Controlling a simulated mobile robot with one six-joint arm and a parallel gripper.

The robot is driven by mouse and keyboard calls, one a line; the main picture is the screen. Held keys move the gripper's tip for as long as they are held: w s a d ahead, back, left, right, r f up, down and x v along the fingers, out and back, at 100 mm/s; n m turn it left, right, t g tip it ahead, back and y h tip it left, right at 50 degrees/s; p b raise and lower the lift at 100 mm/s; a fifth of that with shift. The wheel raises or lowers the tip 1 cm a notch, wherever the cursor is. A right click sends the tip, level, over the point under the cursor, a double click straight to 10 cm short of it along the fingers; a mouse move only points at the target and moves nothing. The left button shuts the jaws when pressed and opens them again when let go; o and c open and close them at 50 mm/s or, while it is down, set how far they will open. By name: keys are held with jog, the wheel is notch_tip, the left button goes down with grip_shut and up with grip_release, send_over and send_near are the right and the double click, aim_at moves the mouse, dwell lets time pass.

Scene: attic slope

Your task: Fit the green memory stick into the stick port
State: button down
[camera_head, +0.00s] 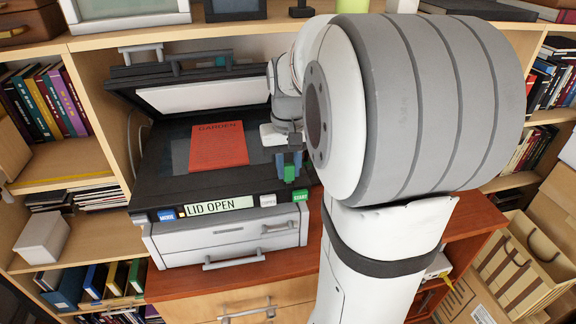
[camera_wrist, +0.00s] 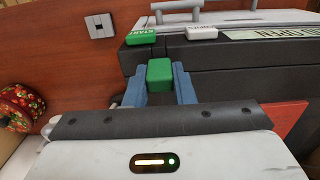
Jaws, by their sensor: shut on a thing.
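My gripper (camera_wrist: 159,84) has blue fingers shut on the green memory stick (camera_wrist: 160,72), which shows as a small green block between the fingertips. In the head view my gripper (camera_head: 288,160) hangs over the right side of the copier (camera_head: 165,183), with the green memory stick (camera_head: 289,174) at its tip near the front edge. I cannot identify the stick port for sure. A small pale plate with a dark square centre (camera_wrist: 100,26) shows on the reddish wood in the wrist view, apart from the stick.
The copier's lid (camera_head: 200,95) is raised and a red book (camera_head: 218,146) lies on the glass. The display (camera_head: 220,205) reads "LID OPEN", beside a green START button (camera_head: 300,196). A patterned round object (camera_wrist: 22,108) is at the left. My arm hides much of the right side.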

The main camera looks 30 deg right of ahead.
jog(key=shift+f, duration=0.25)
dwell(0.4)
jog(key=c, duration=1.1)
grip_release()
jog(key=shift+c, duration=0.2)
jog(key=shift+r, duration=0.1)
jog(key=shift+r+p, duration=2.65)
jog(key=shift+r, duration=0.8)
